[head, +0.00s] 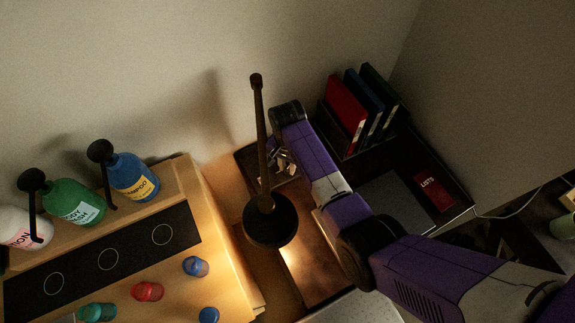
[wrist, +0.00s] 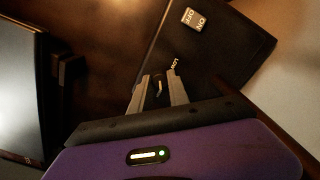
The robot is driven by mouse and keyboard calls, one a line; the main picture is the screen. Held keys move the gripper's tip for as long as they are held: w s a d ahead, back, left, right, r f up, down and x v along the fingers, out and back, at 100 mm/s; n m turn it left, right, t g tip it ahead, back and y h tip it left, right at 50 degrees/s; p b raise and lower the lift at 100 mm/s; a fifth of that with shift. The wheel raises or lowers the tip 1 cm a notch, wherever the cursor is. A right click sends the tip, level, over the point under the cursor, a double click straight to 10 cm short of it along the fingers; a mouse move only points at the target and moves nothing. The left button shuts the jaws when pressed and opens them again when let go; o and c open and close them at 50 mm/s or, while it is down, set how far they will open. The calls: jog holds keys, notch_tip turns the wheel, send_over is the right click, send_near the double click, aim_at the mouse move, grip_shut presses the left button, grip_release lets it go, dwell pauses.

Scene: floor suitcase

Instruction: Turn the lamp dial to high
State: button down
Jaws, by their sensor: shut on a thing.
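A dark flat control panel (wrist: 225,60) lies under my gripper in the wrist view. It carries a small pale OFF/ON plate (wrist: 194,18) and a small label that seems to read LOW (wrist: 174,64). My gripper (wrist: 159,82) is shut on the dial (wrist: 158,88), which is mostly hidden between the fingertips. Its exact setting cannot be read. In the head view my gripper (head: 284,163) is low over the dark panel (head: 246,158). The dark lamp (head: 270,220), with a thin brown rod, stands just left of my arm. Warm light shows beneath it.
Red, blue and green books (head: 346,102) stand behind my arm at right. A red booklet (head: 433,191) lies farther right. At left, a wooden unit (head: 225,262) holds pump bottles and several small coloured pieces. The wall is close behind the panel.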

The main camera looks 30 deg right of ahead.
aim_at(288, 169)
dwell(0.5)
jog(key=c, duration=1.3)
grip_release()
jog(key=shift+o, duration=0.2)
jog(key=shift+r, duration=0.1)
notch_tip(288, 169, up, 8)
jog(key=shift+f+b, duration=0.15)
jog(key=shift+b, duration=0.3)
